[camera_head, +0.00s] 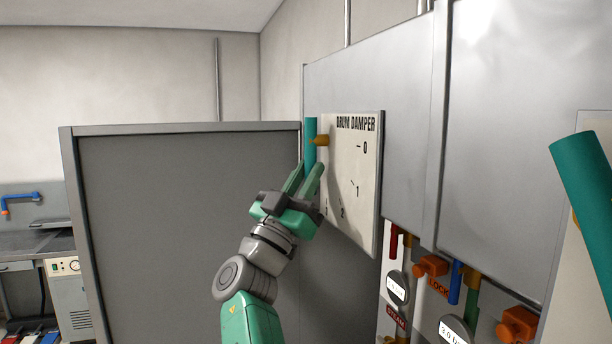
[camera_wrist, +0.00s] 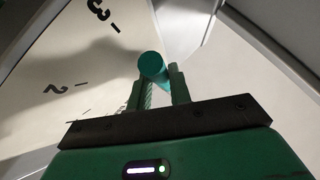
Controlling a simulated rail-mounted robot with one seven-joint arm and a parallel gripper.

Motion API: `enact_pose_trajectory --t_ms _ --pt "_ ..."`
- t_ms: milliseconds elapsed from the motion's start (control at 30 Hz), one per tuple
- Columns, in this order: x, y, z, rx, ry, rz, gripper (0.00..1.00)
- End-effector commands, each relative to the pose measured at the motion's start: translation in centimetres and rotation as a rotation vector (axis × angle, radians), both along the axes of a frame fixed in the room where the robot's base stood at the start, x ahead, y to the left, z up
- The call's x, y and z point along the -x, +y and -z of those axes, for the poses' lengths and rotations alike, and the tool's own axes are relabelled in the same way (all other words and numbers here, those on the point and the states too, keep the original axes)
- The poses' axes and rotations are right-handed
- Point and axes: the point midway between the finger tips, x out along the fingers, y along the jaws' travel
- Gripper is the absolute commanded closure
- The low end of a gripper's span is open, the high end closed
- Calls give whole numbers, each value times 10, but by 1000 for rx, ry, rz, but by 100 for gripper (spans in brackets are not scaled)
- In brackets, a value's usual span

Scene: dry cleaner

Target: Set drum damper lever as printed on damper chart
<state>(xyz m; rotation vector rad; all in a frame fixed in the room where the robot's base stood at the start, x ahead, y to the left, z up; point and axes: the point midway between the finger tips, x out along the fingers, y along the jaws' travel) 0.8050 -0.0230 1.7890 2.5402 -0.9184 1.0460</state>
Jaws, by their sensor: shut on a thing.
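The drum damper lever has a teal handle (camera_head: 309,138) beside a brass-coloured pivot piece (camera_head: 320,140) at the left edge of the cream "DRUM DAMPER" plate (camera_head: 350,225). My gripper (camera_head: 308,172) is shut on the lever's teal handle from below left. In the wrist view, the handle's round end (camera_wrist: 151,65) shows at my gripper's fingers (camera_wrist: 160,88), and plate numerals 3 and 2 are readable. No damper chart is readable.
A large grey panel (camera_head: 185,220) stands left of my arm. Metal cabinets (camera_head: 380,120) rise behind and right of the plate. Orange valve handles (camera_head: 432,266) and gauges (camera_head: 398,287) sit lower right. Another teal handle (camera_head: 585,190) is at far right.

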Motion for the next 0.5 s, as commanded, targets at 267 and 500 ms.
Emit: enact_pose_trajectory --t_ms 267,500 --pt "-1 0 2 -2 5 -2 71" --pt "5 6 18 -3 4 -4 71"
